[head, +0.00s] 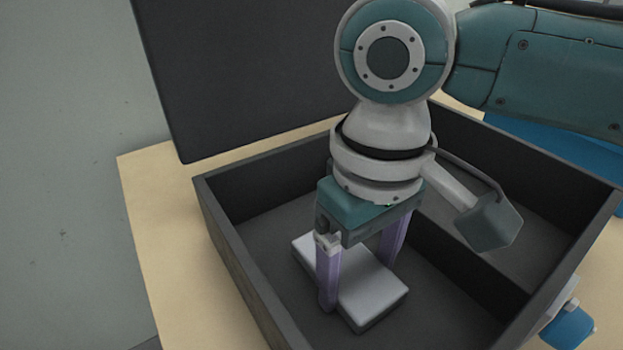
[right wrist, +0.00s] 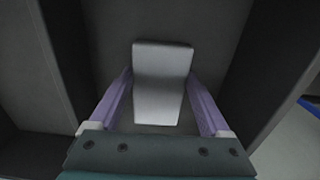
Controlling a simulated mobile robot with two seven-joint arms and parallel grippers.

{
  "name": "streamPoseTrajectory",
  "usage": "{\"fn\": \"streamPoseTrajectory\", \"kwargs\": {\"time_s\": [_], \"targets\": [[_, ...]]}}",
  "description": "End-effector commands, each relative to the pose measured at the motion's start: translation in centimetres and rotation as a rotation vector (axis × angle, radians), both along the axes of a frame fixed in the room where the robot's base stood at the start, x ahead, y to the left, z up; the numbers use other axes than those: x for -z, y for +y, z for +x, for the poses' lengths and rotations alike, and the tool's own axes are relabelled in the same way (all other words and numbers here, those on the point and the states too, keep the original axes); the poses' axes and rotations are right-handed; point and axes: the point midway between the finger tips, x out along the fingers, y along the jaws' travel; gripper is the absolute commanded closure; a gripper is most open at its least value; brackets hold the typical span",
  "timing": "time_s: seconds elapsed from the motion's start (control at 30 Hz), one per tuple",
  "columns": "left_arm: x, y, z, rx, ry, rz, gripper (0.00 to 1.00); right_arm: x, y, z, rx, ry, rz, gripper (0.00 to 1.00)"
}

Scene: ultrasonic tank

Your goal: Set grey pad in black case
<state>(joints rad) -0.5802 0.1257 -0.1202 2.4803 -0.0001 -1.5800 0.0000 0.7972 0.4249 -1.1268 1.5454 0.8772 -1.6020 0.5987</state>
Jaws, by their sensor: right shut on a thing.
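The grey pad (head: 372,298) is a light, flat rectangular block inside the black case (head: 235,260). It is in the compartment left of the divider (head: 470,262), and lies flat, at or just above the floor; I cannot tell if it touches. My right gripper (head: 358,284) points down into the case and is shut on the pad, with one purple finger on each long side. In the right wrist view the pad (right wrist: 160,85) sits between both fingers (right wrist: 165,108). The gripper body hides part of the pad in the head view. My left gripper is not in view.
The case's dark lid (head: 240,75) stands open at the back. The case walls and divider rise around the gripper. The case sits on a light wooden table (head: 150,230). A blue object (head: 570,328) is outside the case at the lower right, and another blue surface (head: 570,145) lies behind it.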

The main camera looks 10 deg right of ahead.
Motion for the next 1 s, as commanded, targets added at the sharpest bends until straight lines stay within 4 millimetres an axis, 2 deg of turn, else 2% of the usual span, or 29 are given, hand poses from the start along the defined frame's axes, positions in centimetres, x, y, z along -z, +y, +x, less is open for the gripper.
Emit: {"fn": "streamPoseTrajectory", "kwargs": {"time_s": [0.13, 0.17, 0.3, 0.57, 0.67, 1.0], "targets": [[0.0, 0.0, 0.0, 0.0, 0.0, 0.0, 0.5, 0.3, 0.0, 0.0, 0.0, 0.0, 0.001, 0.71], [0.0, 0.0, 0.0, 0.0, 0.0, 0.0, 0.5, 0.3, 0.0, 0.0, 0.0, -0.001, 0.001, 0.16], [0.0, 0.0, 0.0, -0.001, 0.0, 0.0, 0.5, 0.2, 0.0, 0.0, 0.0, 0.0, 0.001, 0.0], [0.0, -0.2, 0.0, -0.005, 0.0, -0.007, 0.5, 0.1, 0.0, 0.0, 0.0, -0.001, 0.0, 0.0], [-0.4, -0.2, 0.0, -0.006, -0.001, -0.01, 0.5, -0.8, 0.0, 0.0, 0.0, -0.001, 0.0, 0.0], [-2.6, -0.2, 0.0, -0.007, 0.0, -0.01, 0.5, -8.2, 0.1, 0.1, 0.0, -0.004, 0.003, 0.0]]}}
